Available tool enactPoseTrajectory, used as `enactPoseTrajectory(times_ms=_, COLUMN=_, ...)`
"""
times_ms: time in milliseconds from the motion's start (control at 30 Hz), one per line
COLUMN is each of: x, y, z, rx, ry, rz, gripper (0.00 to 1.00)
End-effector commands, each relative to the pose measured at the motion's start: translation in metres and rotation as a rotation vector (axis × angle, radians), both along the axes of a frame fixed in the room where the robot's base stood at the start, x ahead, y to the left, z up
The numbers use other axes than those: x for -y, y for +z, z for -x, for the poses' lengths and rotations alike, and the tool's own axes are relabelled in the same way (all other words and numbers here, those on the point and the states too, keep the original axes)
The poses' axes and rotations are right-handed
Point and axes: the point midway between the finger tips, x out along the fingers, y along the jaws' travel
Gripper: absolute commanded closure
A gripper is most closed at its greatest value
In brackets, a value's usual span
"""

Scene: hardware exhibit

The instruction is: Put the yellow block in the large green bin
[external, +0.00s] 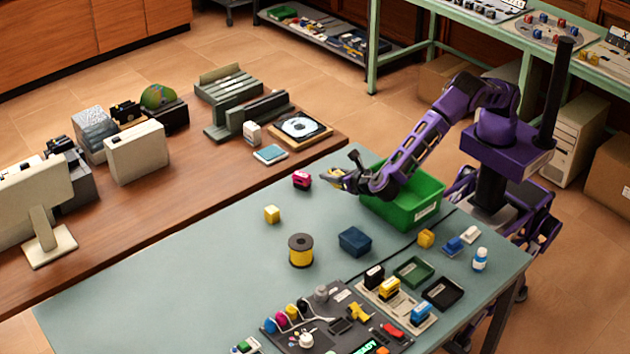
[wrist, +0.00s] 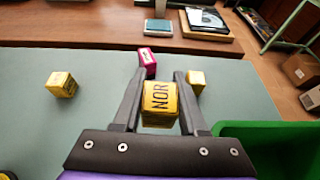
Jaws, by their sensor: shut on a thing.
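My gripper (external: 333,176) is over the table, just left of the large green bin (external: 428,208). In the wrist view my gripper (wrist: 157,95) is shut on a yellow block (wrist: 160,98) marked "NOR", held between both fingers. The bin's green wall (wrist: 265,145) shows at the lower right of the wrist view, beside the right finger. A second yellow block (wrist: 62,84) lies to the left, also visible in the external view (external: 272,214). A third yellow block (wrist: 196,80) shows beyond the right finger.
A pink block (external: 302,180) lies close to the gripper. A yellow-black spool (external: 301,250), a blue bin (external: 355,241) and another yellow block (external: 426,238) stand nearer the front. A control panel (external: 335,320) and small trays fill the front. The left tabletop is clear.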

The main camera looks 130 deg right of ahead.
Motion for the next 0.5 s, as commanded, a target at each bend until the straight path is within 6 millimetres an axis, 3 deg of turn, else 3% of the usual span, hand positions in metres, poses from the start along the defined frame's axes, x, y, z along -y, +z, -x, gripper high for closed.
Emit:
enactPoseTrajectory(times_ms=167, x=-0.025, y=0.038, z=0.003, rx=0.004, ry=0.059, rz=0.007, gripper=1.0)
enactPoseTrajectory(times_ms=400, x=-0.099, y=0.097, z=0.029, rx=0.006, ry=0.256, rz=0.019, gripper=1.0)
enactPoseTrajectory(times_ms=500, x=-0.123, y=0.114, z=0.044, rx=0.005, ry=0.33, rz=0.014, gripper=1.0)
